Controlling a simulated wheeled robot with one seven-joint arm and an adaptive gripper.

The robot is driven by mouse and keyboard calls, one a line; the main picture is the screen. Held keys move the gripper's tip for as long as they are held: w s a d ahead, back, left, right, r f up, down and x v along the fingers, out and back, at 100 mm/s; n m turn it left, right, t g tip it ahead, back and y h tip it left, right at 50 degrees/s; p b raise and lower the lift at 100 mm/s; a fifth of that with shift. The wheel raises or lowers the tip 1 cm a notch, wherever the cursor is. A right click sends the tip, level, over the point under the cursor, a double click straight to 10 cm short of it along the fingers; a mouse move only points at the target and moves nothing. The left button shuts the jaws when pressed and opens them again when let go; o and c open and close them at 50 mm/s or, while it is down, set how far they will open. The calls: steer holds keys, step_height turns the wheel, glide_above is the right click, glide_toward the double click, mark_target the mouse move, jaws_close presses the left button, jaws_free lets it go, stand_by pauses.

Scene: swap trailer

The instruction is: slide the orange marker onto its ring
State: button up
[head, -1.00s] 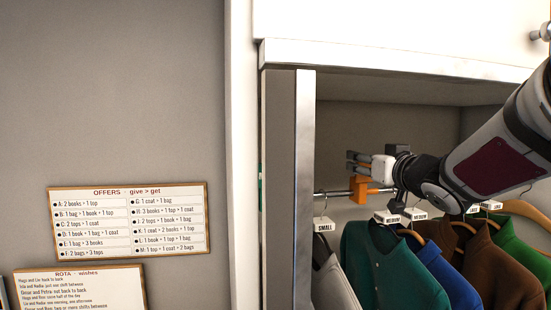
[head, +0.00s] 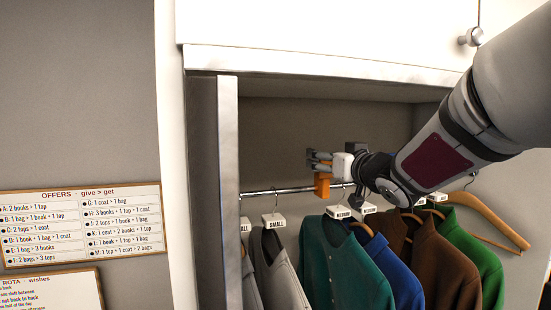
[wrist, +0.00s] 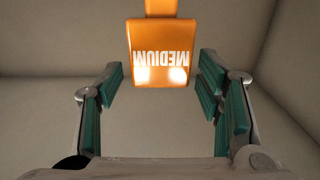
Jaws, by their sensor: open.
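The orange marker (head: 322,187) hangs at the clothes rail between the SMALL tag (head: 274,221) and the first MEDIUM tag (head: 338,212). In the wrist view the marker (wrist: 160,55) shows the word MEDIUM upside down. It is centred between my fingers and ahead of them, near the top of the picture. My gripper (head: 313,161) is open, with its fingers at the marker's upper end in the head view. In the wrist view, open space shows on both sides between the marker and my gripper's green pads (wrist: 160,95). I cannot make out the ring.
The rail (head: 265,191) runs through an open cupboard. Grey, teal, blue, brown and green tops hang close below it, several with size tags. An empty wooden hanger (head: 490,215) is at the right. The cupboard's metal post (head: 229,190) stands left, beside the OFFERS board (head: 82,225).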

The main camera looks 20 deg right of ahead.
steer(key=s, duration=1.2)
steer(key=s+a+f+g+b, duration=0.2)
steer(key=s+a+f+g, duration=1)
steer(key=s+a+f, duration=0.3)
steer(key=s+f, duration=0.3)
steer(key=f, duration=0.1)
steer(key=shift+s+f, duration=0.15)
steer(key=shift+f, duration=0.15)
